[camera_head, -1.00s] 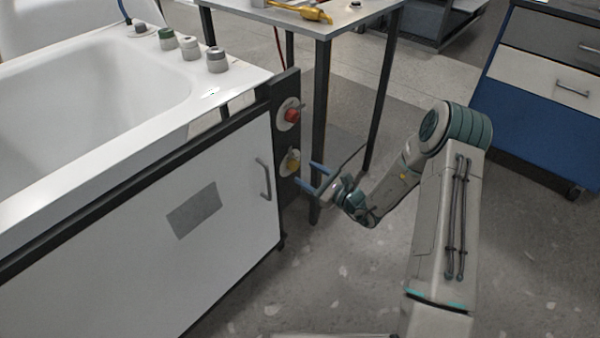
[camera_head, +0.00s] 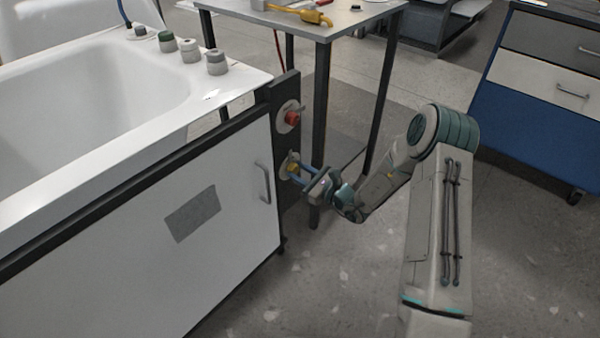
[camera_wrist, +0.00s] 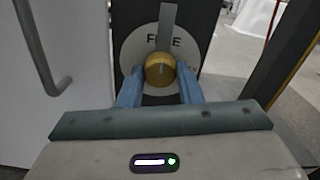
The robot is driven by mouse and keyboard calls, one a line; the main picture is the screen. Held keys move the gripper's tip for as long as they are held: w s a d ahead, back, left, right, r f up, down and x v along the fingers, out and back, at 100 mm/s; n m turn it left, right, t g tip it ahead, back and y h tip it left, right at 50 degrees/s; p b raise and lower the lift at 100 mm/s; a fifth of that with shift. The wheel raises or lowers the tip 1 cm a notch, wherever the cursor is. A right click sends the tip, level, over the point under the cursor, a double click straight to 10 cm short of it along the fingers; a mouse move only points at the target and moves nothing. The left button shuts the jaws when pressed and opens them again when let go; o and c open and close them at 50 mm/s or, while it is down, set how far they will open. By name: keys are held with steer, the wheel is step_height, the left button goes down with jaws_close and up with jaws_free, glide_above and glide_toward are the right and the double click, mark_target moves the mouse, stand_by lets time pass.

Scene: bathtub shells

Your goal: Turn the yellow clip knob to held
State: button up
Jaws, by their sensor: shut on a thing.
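The yellow clip knob (camera_head: 292,168) sits on the dark panel at the end of the tub cabinet, below a red knob. In the wrist view the yellow knob (camera_wrist: 160,70) is round, in front of a white dial plate (camera_wrist: 132,52). A grey bar stands upright above it and covers the middle of a word that seems to read FREE. My gripper (camera_head: 297,174) reaches the knob from the right. Its blue fingers (camera_wrist: 160,80) are shut on the knob, one on each side. Other lettering on the dial is hidden or too small to read.
The red knob (camera_head: 292,118) is just above my gripper on the dark panel (camera_head: 285,90). The white cabinet door's handle (camera_head: 263,181) is close on the left. A table leg (camera_head: 319,130) stands close behind. Open floor lies below and right.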

steer(key=shift+r+m, duration=0.1)
steer(key=shift+m, duration=0.2)
steer(key=m+p, duration=0.3)
steer(key=p, duration=0.1)
steer(key=shift+r, duration=0.1)
steer(key=m+p, duration=0.4)
steer(key=m, duration=0.2)
steer(key=m+p, duration=0.3)
steer(key=m, duration=0.2)
steer(key=shift+f+m+p, duration=0.25)
steer(key=shift+m+p, duration=0.5)
steer(key=shift+m, duration=0.85)
steer(key=o, duration=1)
